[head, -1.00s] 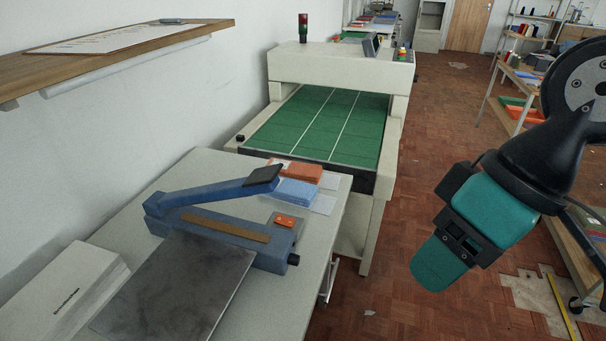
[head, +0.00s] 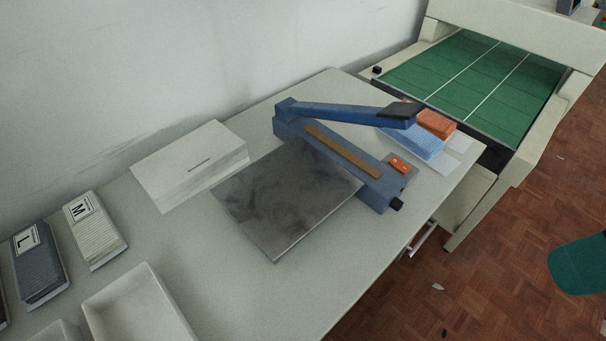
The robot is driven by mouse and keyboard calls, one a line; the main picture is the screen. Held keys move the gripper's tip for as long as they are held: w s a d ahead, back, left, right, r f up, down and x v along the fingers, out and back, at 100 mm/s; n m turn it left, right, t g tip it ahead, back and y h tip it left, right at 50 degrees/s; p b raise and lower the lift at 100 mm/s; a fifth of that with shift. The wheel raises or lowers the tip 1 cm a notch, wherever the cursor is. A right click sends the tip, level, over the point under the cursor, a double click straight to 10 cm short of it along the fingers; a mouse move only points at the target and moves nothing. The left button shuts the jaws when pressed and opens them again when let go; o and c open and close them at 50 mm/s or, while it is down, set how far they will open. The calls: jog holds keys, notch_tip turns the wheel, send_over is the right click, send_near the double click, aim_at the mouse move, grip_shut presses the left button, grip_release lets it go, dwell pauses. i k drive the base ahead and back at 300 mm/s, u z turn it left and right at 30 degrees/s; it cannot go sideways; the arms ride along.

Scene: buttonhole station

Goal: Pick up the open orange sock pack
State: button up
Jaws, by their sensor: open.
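An orange sock pack (head: 437,123) lies at the far right corner of the pale table, in the head view. A whitish flap or sheet (head: 459,142) lies beside it; I cannot tell whether the pack is open. The black tip of the blue sealer's raised arm (head: 398,112) partly covers the pack area. A blue pack (head: 424,147) lies in front of the orange one.
The blue sealer (head: 350,155) with a grey metal plate (head: 285,200) stands in front of the packs. A white box (head: 190,165), size-marked stacks (head: 95,230) and a white tray (head: 140,310) are at left. A green-topped conveyor (head: 480,85) stands behind.

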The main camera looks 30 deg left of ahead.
aim_at(446, 128)
jog(key=z, duration=0.45)
jog(key=i, duration=1)
jog(key=u, duration=1.5)
